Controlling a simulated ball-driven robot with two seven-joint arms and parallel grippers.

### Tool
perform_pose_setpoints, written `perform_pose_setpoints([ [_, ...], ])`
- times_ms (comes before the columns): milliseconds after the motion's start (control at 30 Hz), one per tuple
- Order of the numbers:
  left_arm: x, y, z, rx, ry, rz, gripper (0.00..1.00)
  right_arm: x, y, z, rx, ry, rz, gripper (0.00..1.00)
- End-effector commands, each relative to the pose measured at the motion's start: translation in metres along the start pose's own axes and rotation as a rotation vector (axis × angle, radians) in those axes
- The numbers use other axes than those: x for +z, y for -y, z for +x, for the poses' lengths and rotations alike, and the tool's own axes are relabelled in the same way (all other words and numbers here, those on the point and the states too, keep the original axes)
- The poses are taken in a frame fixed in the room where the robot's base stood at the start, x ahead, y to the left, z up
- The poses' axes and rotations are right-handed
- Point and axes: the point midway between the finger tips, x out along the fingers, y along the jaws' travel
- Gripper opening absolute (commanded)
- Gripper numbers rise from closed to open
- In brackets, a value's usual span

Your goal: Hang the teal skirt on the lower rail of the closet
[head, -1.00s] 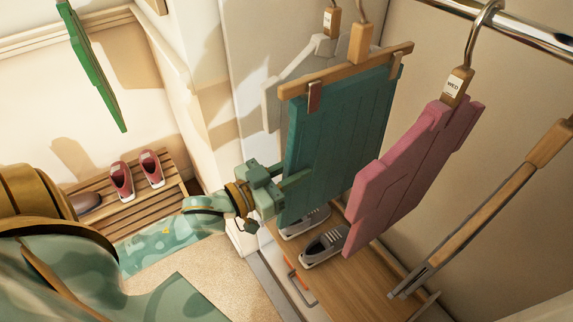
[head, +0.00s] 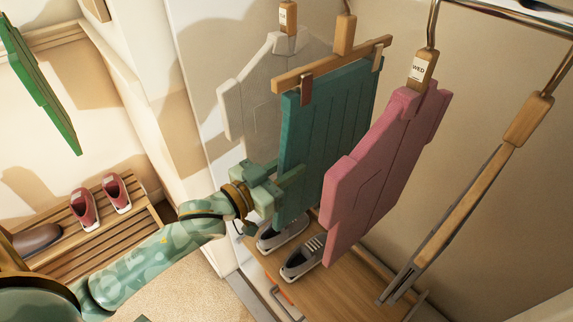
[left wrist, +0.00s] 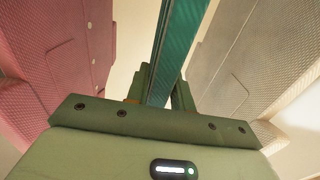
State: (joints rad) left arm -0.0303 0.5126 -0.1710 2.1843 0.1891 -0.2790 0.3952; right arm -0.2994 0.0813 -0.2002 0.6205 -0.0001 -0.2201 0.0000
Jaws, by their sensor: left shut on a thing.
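The teal skirt (head: 325,140) hangs from the clips of a wooden hanger (head: 335,65), between a white garment and a pink one. My left gripper (head: 284,184) is shut on the skirt's near edge, low down. The left wrist view shows the teal skirt (left wrist: 180,50) edge-on between the fingers (left wrist: 163,88). The metal rail (head: 500,14) crosses the top right. The top of the skirt hanger's hook is out of frame, so I cannot tell whether it rests on a rail. My right gripper is not in view.
The pink garment (head: 385,165) is close on the right, the white garment (head: 262,85) on the left. An empty wooden hanger (head: 470,195) hangs further right. Grey shoes (head: 303,258) stand on the closet floor. A green garment (head: 38,85) and a shoe bench (head: 110,235) are at left.

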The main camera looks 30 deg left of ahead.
Motion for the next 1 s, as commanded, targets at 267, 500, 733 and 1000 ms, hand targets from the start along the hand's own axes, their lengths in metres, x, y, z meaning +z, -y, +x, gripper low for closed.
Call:
perform_pose_setpoints([
  [267,0.002,0.000,0.000,0.001,-0.003,-0.001,0.00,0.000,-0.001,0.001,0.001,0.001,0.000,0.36],
  [500,0.002,0.000,0.000,0.000,-0.002,-0.001,0.49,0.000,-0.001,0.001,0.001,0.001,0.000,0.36],
  [733,0.003,0.000,0.000,0.000,0.001,0.000,0.49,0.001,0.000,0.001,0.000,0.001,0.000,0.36],
  [1000,0.002,0.000,-0.011,-0.001,0.001,-0.001,0.49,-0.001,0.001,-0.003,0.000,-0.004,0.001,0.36],
])
